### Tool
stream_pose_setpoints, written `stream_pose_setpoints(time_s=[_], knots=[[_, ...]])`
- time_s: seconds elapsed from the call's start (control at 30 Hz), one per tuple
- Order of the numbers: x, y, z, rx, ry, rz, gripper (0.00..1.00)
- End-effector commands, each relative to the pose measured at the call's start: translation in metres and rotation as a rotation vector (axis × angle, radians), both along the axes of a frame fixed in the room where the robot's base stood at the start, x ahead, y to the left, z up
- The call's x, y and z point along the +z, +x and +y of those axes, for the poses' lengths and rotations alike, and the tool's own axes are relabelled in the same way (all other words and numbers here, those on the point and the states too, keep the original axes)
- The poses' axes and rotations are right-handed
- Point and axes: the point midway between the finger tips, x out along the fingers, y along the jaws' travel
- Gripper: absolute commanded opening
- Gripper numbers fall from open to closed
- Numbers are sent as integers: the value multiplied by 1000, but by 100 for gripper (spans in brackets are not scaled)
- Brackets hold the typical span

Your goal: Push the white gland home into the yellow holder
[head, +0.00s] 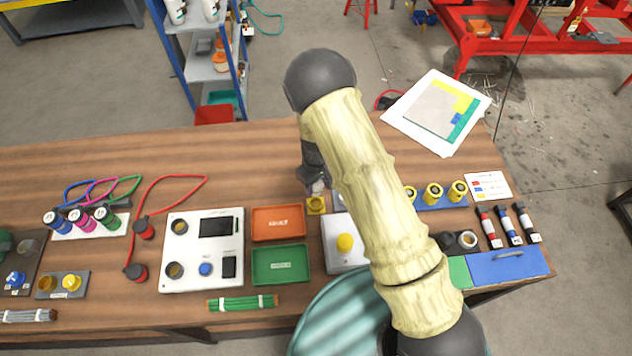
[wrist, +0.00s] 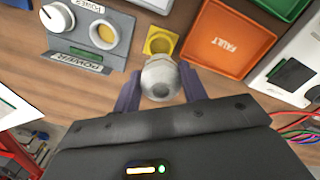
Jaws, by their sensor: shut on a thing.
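The white gland (wrist: 160,78) shows in the wrist view as a pale grey-white round piece. My gripper (wrist: 161,82) is shut on it, with one dark finger on each side. The yellow holder (wrist: 161,41) is a small square block with a round opening, just beyond the gland in the wrist view. The gland covers its near edge, so I cannot tell whether the two touch. In the head view the yellow holder (head: 316,206) stands on the wooden bench, left of my arm, with my gripper (head: 317,186) just behind it. The gland is barely visible there.
The orange FAULT tray (head: 278,223) is left of the holder, and a green tray (head: 281,265) lies in front of it. A grey panel (wrist: 100,40) with a white knob stands close by in the wrist view. A white box with a yellow button (head: 345,242) is close in front.

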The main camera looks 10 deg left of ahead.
Motion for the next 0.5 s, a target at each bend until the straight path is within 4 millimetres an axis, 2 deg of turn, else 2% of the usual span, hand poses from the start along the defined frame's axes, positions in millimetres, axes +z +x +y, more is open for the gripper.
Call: stream_pose_setpoints(time_s=[0.5], knots=[[-42, 0, 0, 0, -1, -1, 15]])
